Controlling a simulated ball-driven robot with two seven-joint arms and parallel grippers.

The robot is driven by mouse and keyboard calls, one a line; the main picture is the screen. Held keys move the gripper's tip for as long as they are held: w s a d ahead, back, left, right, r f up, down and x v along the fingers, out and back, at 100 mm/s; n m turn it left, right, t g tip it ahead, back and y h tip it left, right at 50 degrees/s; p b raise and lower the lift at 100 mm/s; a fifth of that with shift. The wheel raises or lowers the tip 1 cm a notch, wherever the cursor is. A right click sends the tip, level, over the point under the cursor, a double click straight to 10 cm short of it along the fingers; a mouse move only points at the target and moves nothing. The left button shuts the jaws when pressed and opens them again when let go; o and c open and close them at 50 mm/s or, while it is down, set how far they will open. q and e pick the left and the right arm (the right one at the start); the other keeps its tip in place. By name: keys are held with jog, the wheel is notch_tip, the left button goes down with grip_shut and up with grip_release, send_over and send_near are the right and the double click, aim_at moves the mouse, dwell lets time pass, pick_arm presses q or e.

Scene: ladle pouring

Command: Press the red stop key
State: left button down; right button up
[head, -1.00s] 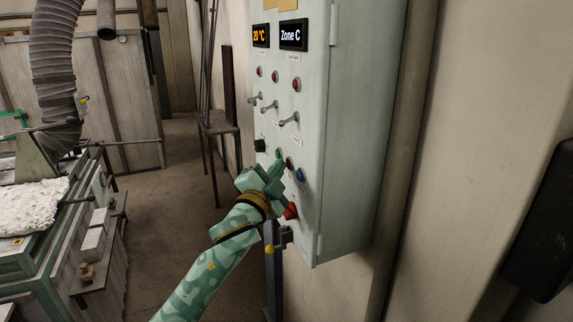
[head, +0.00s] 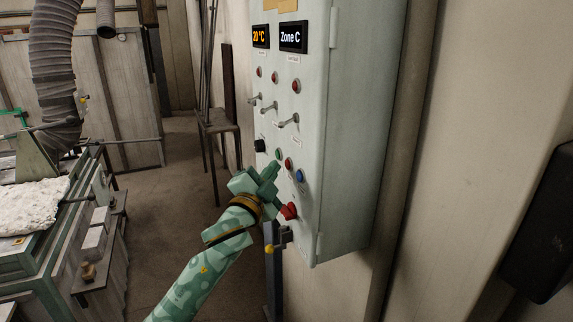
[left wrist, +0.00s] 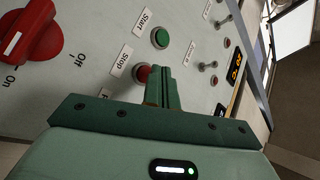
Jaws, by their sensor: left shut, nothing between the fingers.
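The red stop key (head: 288,163) is on the front of the pale green cabinet, below and right of the green start key (head: 278,153). In the left wrist view the stop key (left wrist: 141,73) stands beside its "Stop" label, partly hidden by my fingers. My left gripper (head: 274,165) is shut and empty, its fingertips just left of the stop key in the head view. In the left wrist view the fingertips (left wrist: 165,72) overlap the key's right edge; I cannot tell whether they touch it. My right gripper is not in view.
A blue key (head: 299,175) sits right of the stop key, and a large red On/Off knob (head: 290,211) is below. Toggle switches (head: 289,120) and red lamps (head: 295,85) are higher on the cabinet. A bench with white material (head: 30,207) stands at left.

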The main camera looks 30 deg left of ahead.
pick_arm(q)
jog(key=s+a+p, duration=0.1)
jog(key=s+a, duration=0.2)
jog(key=shift+s+a+p, duration=0.15)
jog(key=shift+s+p, duration=0.2)
jog(key=shift+s, duration=0.05)
dwell(0.7)
